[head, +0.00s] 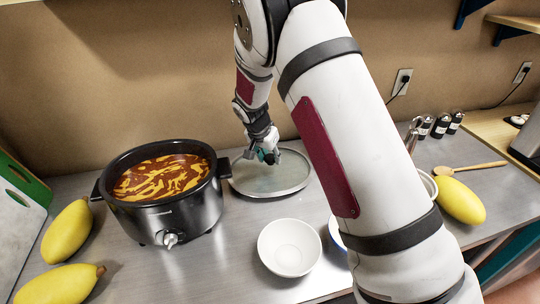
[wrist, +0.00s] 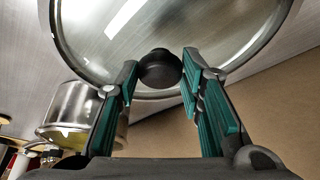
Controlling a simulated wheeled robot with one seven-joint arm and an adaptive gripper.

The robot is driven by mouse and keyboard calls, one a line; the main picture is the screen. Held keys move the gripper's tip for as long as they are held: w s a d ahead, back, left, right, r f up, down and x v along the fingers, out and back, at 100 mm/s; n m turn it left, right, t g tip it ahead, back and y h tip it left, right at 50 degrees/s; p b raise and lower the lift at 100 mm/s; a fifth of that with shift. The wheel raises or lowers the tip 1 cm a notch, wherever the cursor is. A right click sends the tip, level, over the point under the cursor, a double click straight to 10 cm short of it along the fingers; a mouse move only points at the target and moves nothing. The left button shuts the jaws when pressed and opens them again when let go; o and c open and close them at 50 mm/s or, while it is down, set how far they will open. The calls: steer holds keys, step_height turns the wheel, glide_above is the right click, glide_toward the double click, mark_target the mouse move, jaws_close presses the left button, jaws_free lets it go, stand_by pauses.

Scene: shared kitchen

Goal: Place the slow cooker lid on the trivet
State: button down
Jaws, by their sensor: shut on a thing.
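The slow cooker lid (head: 256,183) is a wide oval of clear glass with a metal rim, just right of the slow cooker (head: 165,218). It lies level at or just above the counter; I cannot tell if it touches. My gripper (head: 267,155) is over the lid's middle, shut on its dark knob. The slow cooker is black, uncovered and full of red-and-yellow food. I cannot make out a trivet.
A white bowl (head: 289,248) stands in front of the lid. Yellow fruits (head: 67,232) lie at the left, another (head: 460,201) at the right near a wooden spoon (head: 470,168). Small shakers (head: 440,126) stand by the wall. My arm covers much of the right counter.

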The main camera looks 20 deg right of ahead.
steer(key=shift+f, duration=0.1)
steer(key=c, duration=1.1)
jaws_free()
steer(key=shift+f, duration=0.1)
steer(key=s+r+n, duration=0.1)
steer(key=s+r, duration=0.3)
steer(key=r, duration=0.3)
steer(key=s+r+y+b, duration=0.1)
steer(key=s+r, duration=0.2)
steer(key=r, duration=0.3)
steer(key=s+r+n, duration=0.1)
steer(key=s+r, duration=0.3)
steer(key=r, duration=0.3)
steer(key=shift+s+d+r+n+t+y, duration=0.35)
steer(key=shift+s+r+n, duration=0.8)
steer(key=shift+s, duration=3.15)
steer(key=shift+s+d+r+n+t+y, duration=0.1)
steer(key=shift+s+r+n+t+y, duration=0.7)
steer(key=shift+s, duration=3.55)
steer(key=shift+s+d+r+n+t+h, duration=0.2)
steer(key=shift+s+r+n, duration=1.3)
steer(key=shift+s, duration=2.8)
